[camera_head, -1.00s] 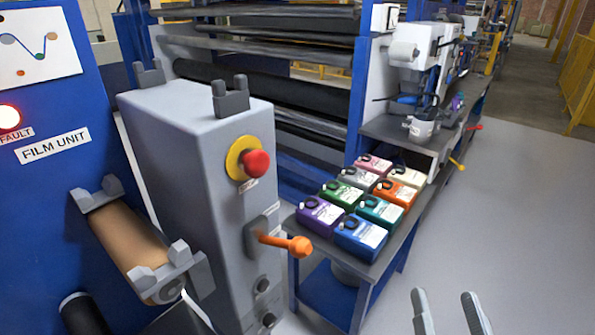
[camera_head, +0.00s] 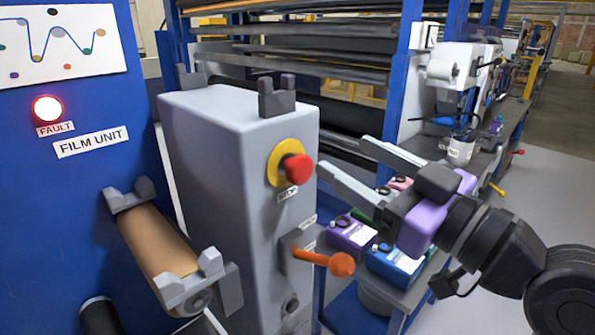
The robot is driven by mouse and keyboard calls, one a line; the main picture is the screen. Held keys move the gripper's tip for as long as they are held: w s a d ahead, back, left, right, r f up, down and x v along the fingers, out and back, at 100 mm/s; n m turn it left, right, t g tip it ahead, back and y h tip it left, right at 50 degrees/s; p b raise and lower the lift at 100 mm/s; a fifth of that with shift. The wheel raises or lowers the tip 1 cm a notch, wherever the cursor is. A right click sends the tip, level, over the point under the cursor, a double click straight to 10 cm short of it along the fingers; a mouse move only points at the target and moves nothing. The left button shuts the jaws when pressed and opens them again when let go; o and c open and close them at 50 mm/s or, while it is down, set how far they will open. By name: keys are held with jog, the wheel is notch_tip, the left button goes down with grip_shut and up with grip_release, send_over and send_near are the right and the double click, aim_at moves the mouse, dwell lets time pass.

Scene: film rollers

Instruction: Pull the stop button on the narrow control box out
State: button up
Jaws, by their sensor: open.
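The narrow control box (camera_head: 225,190) is a tall grey cabinet in the middle of the head view. Its red stop button (camera_head: 297,169) sits on a yellow round plate (camera_head: 275,163) high on the right-hand face, with a small label under it. My gripper (camera_head: 341,162) is to the right of the button. Its two grey fingers are spread apart and point left toward the button, with nothing between them. The fingertips look close to the button but apart from it; the exact depth gap is hard to tell.
An orange-knobbed lever (camera_head: 330,262) sticks out from the box below the button. A blue panel (camera_head: 75,200) with a lit red fault lamp (camera_head: 47,109) stands left. A film roller (camera_head: 157,245) is in front. Colored canisters (camera_head: 350,236) on a bench are partly hidden behind my arm.

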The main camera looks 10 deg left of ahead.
aim_at(304, 172)
jog(key=w+a+f, duration=0.1)
jog(key=a, duration=0.1)
jog(key=w+a+f+n+g+p, duration=0.1)
jog(key=a, duration=0.2)
jog(key=w+a+f+g, duration=0.1)
jog(key=a, duration=0.1)
jog(key=shift+w+a+f+n, duration=0.2)
jog(key=shift+w+a+n, duration=0.1)
jog(key=shift+a, duration=0.1)
grip_shut()
